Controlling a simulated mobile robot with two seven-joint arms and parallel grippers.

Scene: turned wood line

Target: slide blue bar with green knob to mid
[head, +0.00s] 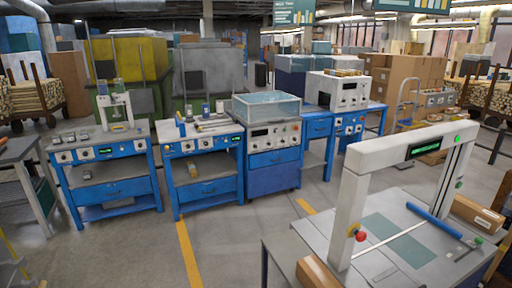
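A blue bar (433,220) lies slantwise on the near right work table (345,222), on its right side under the white gantry frame (353,195). A small green knob (478,240) shows just beyond the bar's right end, close to a grey piece; I cannot tell whether it is joined to the bar. Other green spots sit on the frame's right post, one near the top (458,139) and one lower (459,184). A red knob (360,235) is at the foot of the left post. Neither of my grippers is in view.
Cardboard boxes lie at the table's front left (318,272) and right side (478,214). A flat green-grey mat (400,238) lies left of the bar. Blue workbenches (105,190) line the back. Grey floor between is open, with yellow lines (188,255).

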